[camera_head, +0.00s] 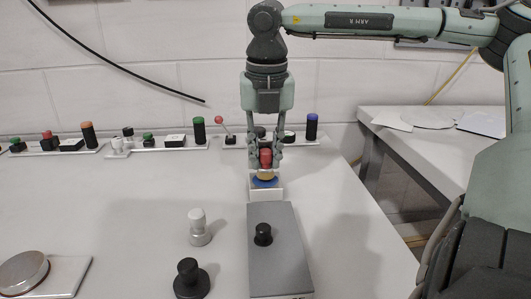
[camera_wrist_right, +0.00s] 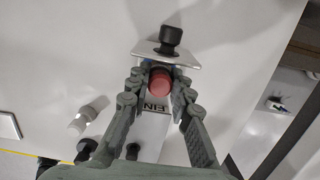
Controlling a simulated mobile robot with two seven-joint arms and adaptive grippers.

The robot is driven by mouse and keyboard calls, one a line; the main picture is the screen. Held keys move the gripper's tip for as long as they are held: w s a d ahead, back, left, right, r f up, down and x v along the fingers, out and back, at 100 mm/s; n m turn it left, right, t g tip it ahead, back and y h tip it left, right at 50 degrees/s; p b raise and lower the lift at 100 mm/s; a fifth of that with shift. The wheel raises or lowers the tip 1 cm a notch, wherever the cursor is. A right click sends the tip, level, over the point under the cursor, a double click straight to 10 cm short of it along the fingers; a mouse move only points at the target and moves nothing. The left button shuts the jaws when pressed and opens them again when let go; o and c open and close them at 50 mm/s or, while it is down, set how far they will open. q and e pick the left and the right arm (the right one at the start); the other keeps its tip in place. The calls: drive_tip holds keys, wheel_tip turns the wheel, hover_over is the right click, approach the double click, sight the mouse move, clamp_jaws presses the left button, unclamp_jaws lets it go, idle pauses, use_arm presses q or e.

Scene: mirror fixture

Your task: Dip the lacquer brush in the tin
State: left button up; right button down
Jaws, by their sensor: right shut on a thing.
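My right gripper (camera_head: 265,163) points straight down and is shut on a short red-topped piece (camera_head: 266,157) with a tan lower part. I take this to be the lacquer brush; its red round top (camera_wrist_right: 159,81) also shows between the fingers (camera_wrist_right: 158,86) in the right wrist view. Right below it is a small white box (camera_head: 265,194) with a blue top (camera_head: 264,183). I cannot tell whether the tan part touches the blue. No vessel is clearly recognisable as the tin. A round, low, metal-rimmed piece (camera_head: 23,273) sits at the lower left. My left gripper is out of view.
A grey box (camera_head: 282,265) with a black knob (camera_head: 263,234) stands in front. A silver knob (camera_head: 198,230) and a black knob (camera_head: 188,280) stand left of it. White strips (camera_head: 172,143) with knobs line the back. The left middle of the table is clear.

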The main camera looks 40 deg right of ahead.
sight(265, 148)
drive_tip(key=shift+f+b, duration=0.5)
drive_tip(key=shift+b, duration=0.05)
idle(0.6)
drive_tip(key=shift+f+b, duration=0.1)
drive_tip(key=shift+b, duration=0.2)
idle(1.6)
drive_tip(key=shift+r+p, duration=2)
drive_tip(key=shift+r, duration=1.6)
